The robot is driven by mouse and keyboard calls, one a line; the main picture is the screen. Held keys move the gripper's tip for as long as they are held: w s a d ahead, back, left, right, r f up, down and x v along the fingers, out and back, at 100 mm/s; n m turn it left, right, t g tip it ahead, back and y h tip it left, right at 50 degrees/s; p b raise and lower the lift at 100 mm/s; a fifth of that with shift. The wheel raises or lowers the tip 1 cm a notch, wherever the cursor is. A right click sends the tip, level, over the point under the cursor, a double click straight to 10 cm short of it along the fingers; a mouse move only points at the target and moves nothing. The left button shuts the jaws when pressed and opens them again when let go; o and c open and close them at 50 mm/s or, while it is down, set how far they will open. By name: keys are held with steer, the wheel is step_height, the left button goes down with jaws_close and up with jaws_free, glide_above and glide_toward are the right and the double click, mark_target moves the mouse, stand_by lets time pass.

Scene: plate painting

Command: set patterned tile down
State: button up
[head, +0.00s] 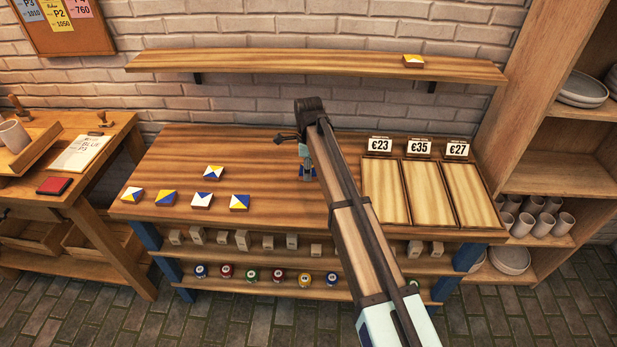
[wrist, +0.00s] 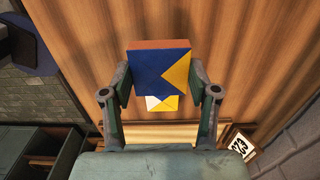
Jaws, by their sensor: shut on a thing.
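My gripper (head: 307,172) is over the middle of the wooden table (head: 260,155). In the wrist view my gripper (wrist: 161,88) is shut on a patterned tile (wrist: 155,70), with a finger on each side. The tile has a blue face with a yellow triangle and a reddish-brown edge. Just below it in that view is a white, yellow and blue patch, partly hidden; I cannot tell whether it is a separate tile. In the head view the held tile is mostly hidden, and its height above the table is unclear.
Several patterned tiles (head: 167,198) lie on the table's left part. Three wooden trays (head: 406,192) with price signs (head: 419,147) stand at the right. A wall shelf (head: 300,65) holds one tile (head: 413,61). Table wood between the left tiles and my gripper is clear.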

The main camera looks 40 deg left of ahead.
mark_target(308, 186)
steer(key=shift+f+p, duration=0.45)
steer(key=shift+f, duration=2.15)
steer(key=shift+f, duration=0.15)
steer(key=o, duration=1.2)
steer(key=shift+o, duration=0.2)
step_height(308, 186, up, 12)
steer(key=b, duration=0.3)
steer(key=shift+r, duration=0.2)
